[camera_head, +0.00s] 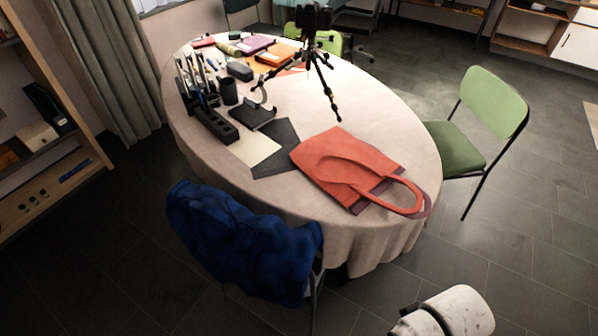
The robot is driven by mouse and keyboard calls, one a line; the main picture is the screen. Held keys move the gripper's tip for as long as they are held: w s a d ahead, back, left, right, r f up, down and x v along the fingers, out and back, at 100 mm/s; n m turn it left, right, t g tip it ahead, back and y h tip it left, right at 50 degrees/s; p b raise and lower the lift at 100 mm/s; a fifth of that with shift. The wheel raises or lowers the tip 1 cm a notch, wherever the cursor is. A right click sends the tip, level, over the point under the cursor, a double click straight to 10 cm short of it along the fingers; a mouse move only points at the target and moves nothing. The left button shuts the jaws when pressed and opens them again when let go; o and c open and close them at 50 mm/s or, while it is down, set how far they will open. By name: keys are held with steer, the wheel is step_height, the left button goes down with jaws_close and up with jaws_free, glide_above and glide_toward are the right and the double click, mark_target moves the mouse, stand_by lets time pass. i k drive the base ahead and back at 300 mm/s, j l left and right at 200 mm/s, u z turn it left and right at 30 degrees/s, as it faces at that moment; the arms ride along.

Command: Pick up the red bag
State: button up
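The red bag (336,162) lies flat on the cloth-covered round table (390,122), near its front edge. Its handles (393,190) point to the lower right, and their ends reach the table's edge. A white rounded part of my arm shows at the bottom right of the picture, apart from the bag and lower down in front of the table. My gripper's fingers cannot be made out there.
A blue-draped chair (240,240) is at the front left, a green chair (492,108) at the right. Floor is clear at the lower right.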

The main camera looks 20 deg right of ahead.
mark_target(345, 166)
steer(key=u, duration=2.05)
steer(key=k+l+u, duration=0.1)
steer(key=l+u, duration=0.15)
steer(key=u, duration=0.2)
steer(key=k+l+u, duration=0.15)
steer(key=u, duration=0.35)
steer(key=k+l+u, duration=0.15)
steer(key=u, duration=0.3)
steer(key=k+l, duration=0.2)
steer(key=k, duration=0.25)
steer(key=k+l, duration=0.2)
steer(key=k, duration=0.3)
steer(key=k+l, duration=0.2)
steer(key=k, duration=0.25)
steer(key=k+l, duration=0.2)
steer(key=k, duration=0.25)
